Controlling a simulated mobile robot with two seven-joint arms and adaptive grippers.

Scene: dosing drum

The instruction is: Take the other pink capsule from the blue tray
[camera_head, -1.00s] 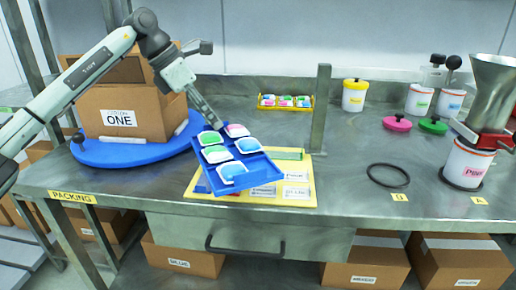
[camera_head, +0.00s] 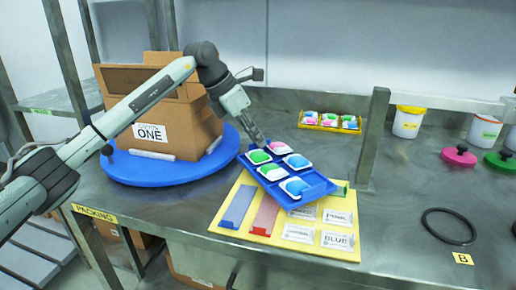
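The blue tray (camera_head: 318,195) is above the back of the yellow mat (camera_head: 225,222). White cups in it hold green (camera_head: 259,157), blue (camera_head: 296,186) and pink contents. A cup at the tray's back edge shows pink (camera_head: 279,148), partly hidden by the rim and gripper. Another cup shows pink with green (camera_head: 270,172). The front-right compartment (camera_head: 317,181) looks empty. My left gripper (camera_head: 259,143) is at the tray's back-left corner, its fingers seemingly closed on the edge; the tips are too small to see clearly. My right gripper is out of view.
An open carton marked ONE (camera_head: 150,133) stands on a blue turntable (camera_head: 170,172) at left. A yellow tray (camera_head: 330,122) of packs is at the back. A metal post (camera_head: 374,140) stands close right of the blue tray. A black ring (camera_head: 452,226) lies at right.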

